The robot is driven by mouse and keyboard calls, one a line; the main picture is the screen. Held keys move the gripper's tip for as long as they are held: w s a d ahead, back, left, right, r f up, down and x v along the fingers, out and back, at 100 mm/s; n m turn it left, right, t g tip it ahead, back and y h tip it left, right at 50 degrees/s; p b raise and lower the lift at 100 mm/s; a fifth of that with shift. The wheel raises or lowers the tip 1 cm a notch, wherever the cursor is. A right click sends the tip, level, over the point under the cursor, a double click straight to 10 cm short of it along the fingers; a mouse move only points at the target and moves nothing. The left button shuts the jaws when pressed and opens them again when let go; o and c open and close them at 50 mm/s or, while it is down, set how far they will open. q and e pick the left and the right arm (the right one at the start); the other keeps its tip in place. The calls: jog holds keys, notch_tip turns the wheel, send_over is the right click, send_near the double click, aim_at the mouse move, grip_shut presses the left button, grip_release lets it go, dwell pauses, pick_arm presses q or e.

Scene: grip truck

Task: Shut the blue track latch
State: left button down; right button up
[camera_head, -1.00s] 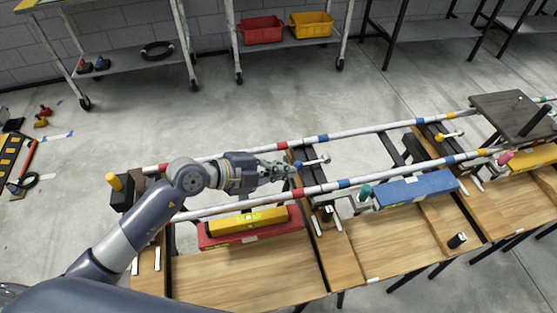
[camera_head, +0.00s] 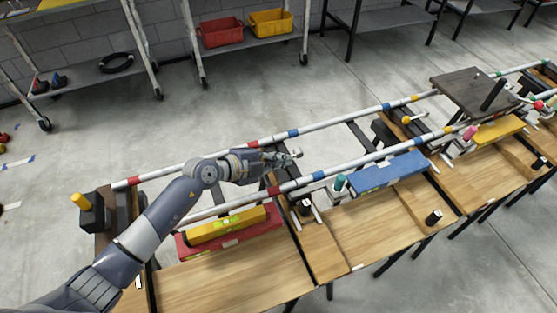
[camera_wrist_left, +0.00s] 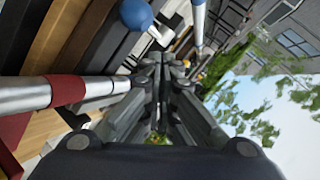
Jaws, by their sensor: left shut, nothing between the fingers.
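The blue ball knob of the track latch (camera_wrist_left: 135,14) shows at the top of the left wrist view, close to a white rail. In the head view my left gripper (camera_head: 285,160) reaches between the two striped rails and covers most of the latch. A pale metal piece of the latch (camera_head: 297,153) shows just past the fingertips. My left gripper also shows in the left wrist view (camera_wrist_left: 160,65), its fingers together and empty. The knob is apart from the fingers there. I cannot tell how far the latch is turned. My right gripper is not in view.
The near rail (camera_head: 230,207) and far rail (camera_head: 240,147) run along wooden benches. A yellow level (camera_head: 225,224) lies over a red box (camera_head: 190,248). A blue box (camera_head: 388,172), a yellow-knobbed latch (camera_head: 407,120) and a dark platform (camera_head: 475,90) are farther right.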

pick_arm(q)
jog(key=shift+w+a+f, duration=0.1)
jog(key=shift+w, duration=0.05)
jog(key=f, duration=0.2)
jog(key=a+f+h+b, duration=0.1)
jog(key=shift+s+a+t, duration=0.1)
jog(key=shift+s+t, duration=0.2)
jog(key=shift+f, duration=0.15)
dwell(0.3)
